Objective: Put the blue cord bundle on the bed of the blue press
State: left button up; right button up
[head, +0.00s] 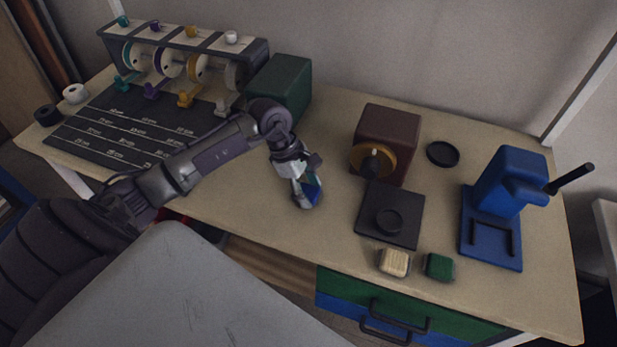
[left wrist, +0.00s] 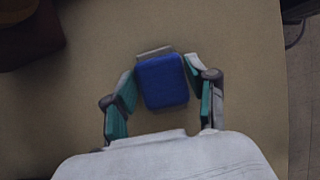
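The blue cord bundle (left wrist: 163,82) is a small rounded block between the fingers of my left gripper (left wrist: 160,88) in the left wrist view. Both teal pads lean in against its sides. In the head view my left gripper (head: 307,190) points down over the middle of the table, with part of the blue bundle (head: 313,194) showing at its fingertips. I cannot tell whether the bundle is clear of the tabletop. The blue press (head: 512,180) stands at the right, with a black lever. Its flat blue bed (head: 490,252) carries a dark frame outline. My right gripper is out of view.
A brown machine (head: 385,135) with a dark plate (head: 375,225) stands between my gripper and the press. Cream (head: 395,262) and green (head: 439,266) bundles lie near the front edge. A black disc (head: 443,153), green box (head: 285,88) and spool rack (head: 185,55) stand farther back.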

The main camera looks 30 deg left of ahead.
pick_arm(q)
jog(key=shift+o, duration=1.3)
jog(key=shift+r, duration=0.1)
